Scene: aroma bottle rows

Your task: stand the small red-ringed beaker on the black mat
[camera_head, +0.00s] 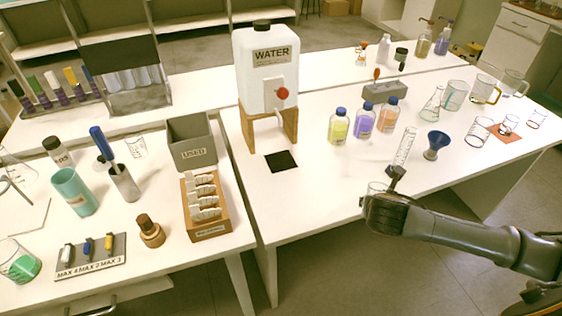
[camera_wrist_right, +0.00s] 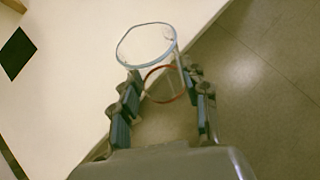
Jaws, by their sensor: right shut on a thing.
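The small red-ringed beaker (camera_wrist_right: 146,46) is clear glass, its round rim and a red ring showing between my right gripper's fingers in the wrist view. My right gripper (camera_wrist_right: 160,106) is shut on it. In the head view the right gripper (camera_head: 385,190) is at the front edge of the right table, and only a bit of the beaker (camera_head: 376,187) shows, mostly hidden by the gripper. The black mat (camera_head: 282,161) lies bare in front of the water tank, left of the gripper. It also shows at the left of the wrist view (camera_wrist_right: 17,52). My left gripper is out of view.
The water tank (camera_head: 266,70) on a wooden stand is behind the mat. A graduated cylinder (camera_head: 404,147), blue funnel (camera_head: 436,145) and coloured bottles (camera_head: 363,119) stand behind the gripper. More glass beakers (camera_head: 480,131) are further right. The white tabletop (camera_head: 320,190) between gripper and mat is clear.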

